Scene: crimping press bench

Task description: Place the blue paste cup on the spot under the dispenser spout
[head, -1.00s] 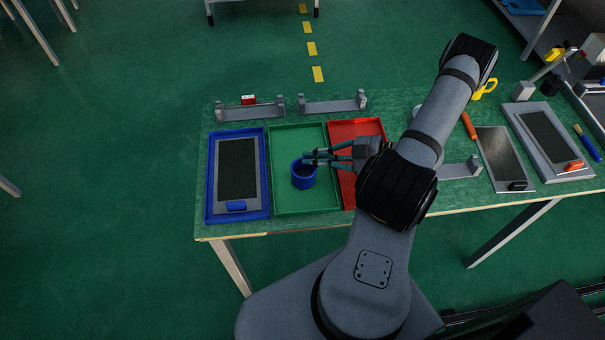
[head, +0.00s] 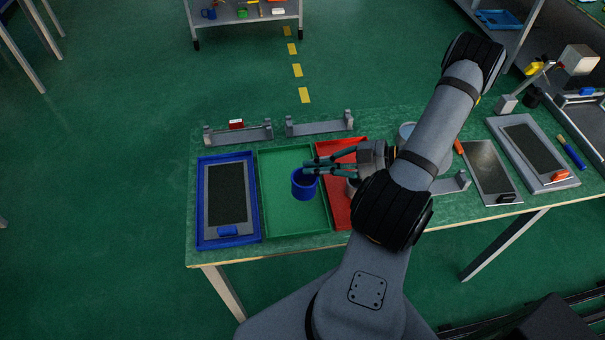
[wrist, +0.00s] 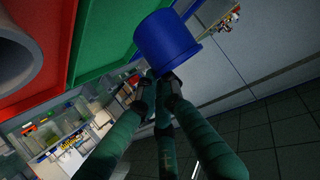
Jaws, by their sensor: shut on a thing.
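The blue paste cup (head: 304,186) appears held just above the green tray (head: 273,236) in the head view. My gripper (head: 311,168) reaches it from the right, with its fingers shut on the cup's rim or wall. In the wrist view the cup (wrist: 168,45) sits at the tips of my fingers (wrist: 160,80). The cup's inside is mostly dark in the head view. I cannot clearly make out the dispenser spout or the spot under it; my arm hides part of the bench.
A blue tray (head: 204,240) with a dark panel lies left of the green tray, and a red tray (head: 341,218) lies right. Grey brackets (head: 320,126) stand behind. Right of my arm are flat panels (head: 489,170) and a post with a slanted rod (head: 505,103).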

